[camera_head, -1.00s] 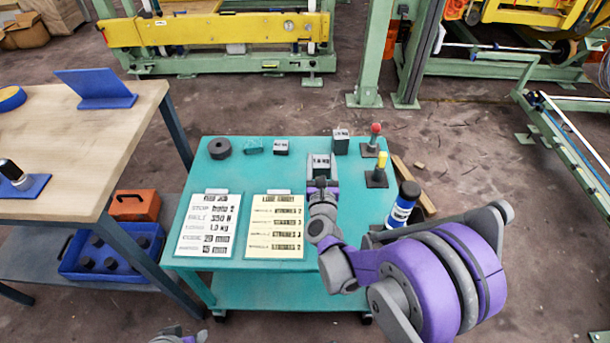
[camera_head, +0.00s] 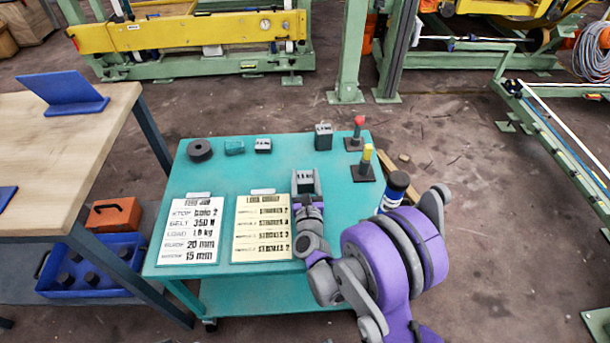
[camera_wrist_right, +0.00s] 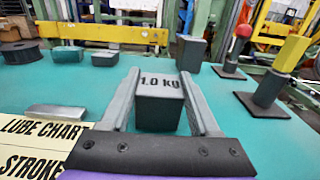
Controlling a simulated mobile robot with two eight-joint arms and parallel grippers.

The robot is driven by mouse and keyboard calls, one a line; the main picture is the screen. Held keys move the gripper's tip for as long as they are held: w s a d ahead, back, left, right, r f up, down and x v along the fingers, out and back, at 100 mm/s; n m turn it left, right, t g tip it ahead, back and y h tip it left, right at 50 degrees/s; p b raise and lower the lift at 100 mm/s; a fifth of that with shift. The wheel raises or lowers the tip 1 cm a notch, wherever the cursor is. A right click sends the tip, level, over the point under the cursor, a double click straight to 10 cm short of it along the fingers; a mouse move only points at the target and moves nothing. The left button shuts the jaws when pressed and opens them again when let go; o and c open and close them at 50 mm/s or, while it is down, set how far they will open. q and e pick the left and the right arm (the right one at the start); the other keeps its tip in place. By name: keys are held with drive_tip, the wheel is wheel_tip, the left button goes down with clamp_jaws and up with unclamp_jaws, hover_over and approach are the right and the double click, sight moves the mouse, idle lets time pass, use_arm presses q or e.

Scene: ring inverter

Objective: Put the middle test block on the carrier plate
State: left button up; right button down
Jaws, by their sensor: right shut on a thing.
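The middle test block (camera_wrist_right: 160,105), a grey block marked 1.0 KG, sits between the fingers of my right gripper (camera_wrist_right: 163,100) in the right wrist view. In the head view my right gripper (camera_head: 306,185) is shut on this block (camera_head: 305,177) over the turquoise trolley top; whether the block is clear of the surface I cannot tell. A larger dark block (camera_head: 323,137) and a small one (camera_head: 263,146) stand farther back on the trolley. I cannot make out the carrier plate. My left gripper is not in view.
A wooden workbench (camera_head: 60,150) stands at left, a green-and-yellow machine (camera_head: 190,35) behind.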

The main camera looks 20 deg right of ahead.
drive_tip(key=shift+f, duration=0.15)
drive_tip(key=shift+c, duration=0.6)
unclamp_jaws()
